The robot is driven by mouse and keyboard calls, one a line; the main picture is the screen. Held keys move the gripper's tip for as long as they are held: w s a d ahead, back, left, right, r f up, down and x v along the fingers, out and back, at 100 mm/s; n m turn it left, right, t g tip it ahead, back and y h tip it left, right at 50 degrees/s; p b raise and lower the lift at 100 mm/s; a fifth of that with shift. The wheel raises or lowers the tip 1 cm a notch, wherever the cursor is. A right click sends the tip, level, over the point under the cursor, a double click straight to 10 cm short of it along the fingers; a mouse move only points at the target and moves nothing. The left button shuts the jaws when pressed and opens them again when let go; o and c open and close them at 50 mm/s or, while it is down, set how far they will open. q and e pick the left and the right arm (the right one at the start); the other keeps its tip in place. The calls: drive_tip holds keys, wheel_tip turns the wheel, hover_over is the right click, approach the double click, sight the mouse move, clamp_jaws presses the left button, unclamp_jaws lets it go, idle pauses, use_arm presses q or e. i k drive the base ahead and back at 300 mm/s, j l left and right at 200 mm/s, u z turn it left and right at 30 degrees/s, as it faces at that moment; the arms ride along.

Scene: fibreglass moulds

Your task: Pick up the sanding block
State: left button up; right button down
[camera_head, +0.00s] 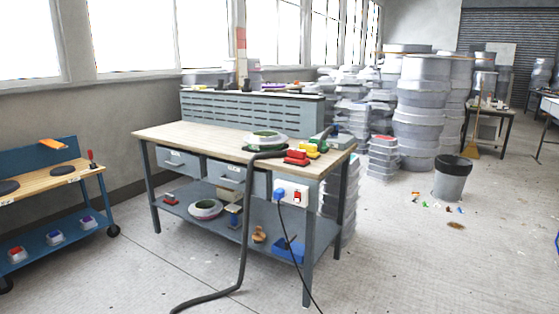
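No thing in the head view can be told for certain as the sanding block. Small block-like things show at a distance: red pieces (297,157) on the right end of the workbench (190,134), a yellow-green piece (311,147) beside them, and a brown piece (259,234) on the bench's lower shelf. All are too small to identify. Neither of my grippers is in view.
A dark hose (245,220) runs from the bench top to the floor, with a black cable beside it. A grey bin (452,184) and scattered scraps are at the right. Stacked moulds (420,105) fill the back. The floor between cart and bench is clear.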

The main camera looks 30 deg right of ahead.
sight(296, 157)
drive_tip(key=z, duration=1.1)
